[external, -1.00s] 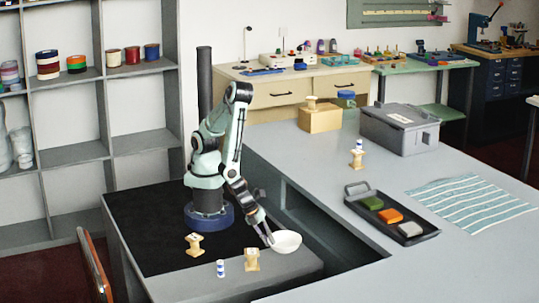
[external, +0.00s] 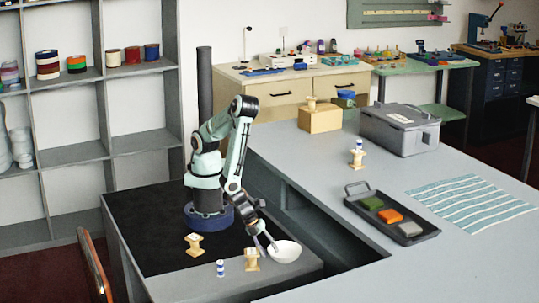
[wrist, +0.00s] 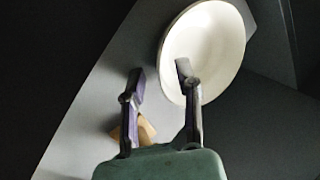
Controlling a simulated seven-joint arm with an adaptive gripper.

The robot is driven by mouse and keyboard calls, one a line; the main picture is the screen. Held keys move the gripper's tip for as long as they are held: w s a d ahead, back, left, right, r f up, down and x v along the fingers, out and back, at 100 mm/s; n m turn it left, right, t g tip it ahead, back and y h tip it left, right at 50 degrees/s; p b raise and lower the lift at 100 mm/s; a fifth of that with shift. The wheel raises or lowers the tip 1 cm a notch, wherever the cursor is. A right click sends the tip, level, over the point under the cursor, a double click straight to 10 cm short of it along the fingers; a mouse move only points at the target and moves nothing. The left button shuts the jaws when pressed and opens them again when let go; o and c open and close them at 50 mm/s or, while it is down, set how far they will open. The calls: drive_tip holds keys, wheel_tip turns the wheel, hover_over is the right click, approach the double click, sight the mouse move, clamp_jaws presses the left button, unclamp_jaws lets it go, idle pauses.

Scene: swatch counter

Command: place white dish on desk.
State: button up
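The white dish (external: 285,252) is at the right end of the grey strip of the desk (external: 225,283), close to the desk's edge. It appears to rest there. In the wrist view the dish (wrist: 210,45) is at upper right, its hollow facing the camera. My gripper (external: 270,240) is at the dish's left rim. Its fingers (wrist: 159,80) are spread apart, the right one overlapping the inside of the dish and the left one outside the rim. Whether a finger touches the dish cannot be told.
A wooden spool-shaped stand (external: 252,260) is just left of the dish, another (external: 194,244) is farther left, and a blue-and-white cylinder (external: 220,268) stands near the front. A dark gap separates the desk from the grey counter (external: 330,180), which holds a tray (external: 392,215) of coloured blocks.

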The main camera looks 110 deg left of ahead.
drive_tip(key=v, duration=1.2)
drive_tip(key=a+r+n+g+y, duration=0.1)
drive_tip(key=a+r+n+g, duration=0.1)
drive_tip(key=a+r+n, duration=0.4)
drive_tip(key=a+r+n+g+y, duration=0.1)
drive_tip(key=a+r+n, duration=0.1)
drive_tip(key=a+n, duration=0.35)
drive_tip(key=s+a+r+n+g+h, duration=0.2)
drive_tip(key=s+a+r+n, duration=0.3)
drive_tip(key=s+a, duration=0.2)
drive_tip(key=shift+s+r+h, duration=0.3)
drive_tip(key=shift+s, duration=0.35)
